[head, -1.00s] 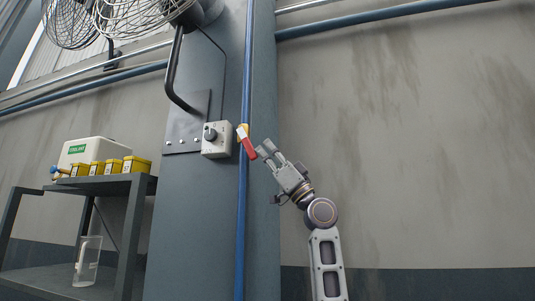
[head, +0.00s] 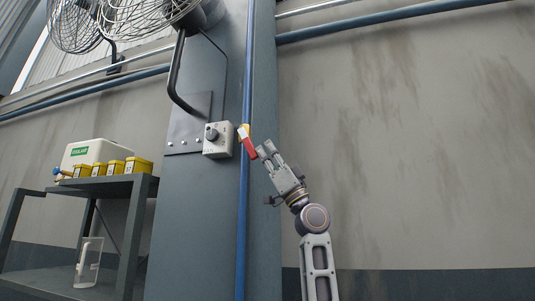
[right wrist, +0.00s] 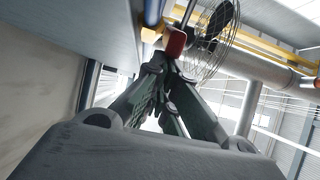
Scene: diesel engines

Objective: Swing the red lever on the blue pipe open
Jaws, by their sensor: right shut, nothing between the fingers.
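The red lever (head: 249,148) sits on a yellow and white fitting (head: 243,131) on the vertical blue pipe (head: 242,205). The lever slants down to the right from the pipe. My right gripper (head: 265,150) is shut and empty, with its fingertips just right of the lever's lower end. In the right wrist view the lever's red end (right wrist: 176,42) shows just beyond the closed fingertips (right wrist: 166,64). I cannot tell whether they touch it. My left gripper is not in view.
A grey control box (head: 217,139) with a dark knob is on the column (head: 195,225), left of the pipe. A shelf (head: 120,187) with yellow boxes and a white container stands at left. Fans hang above. The wall area right of my arm is clear.

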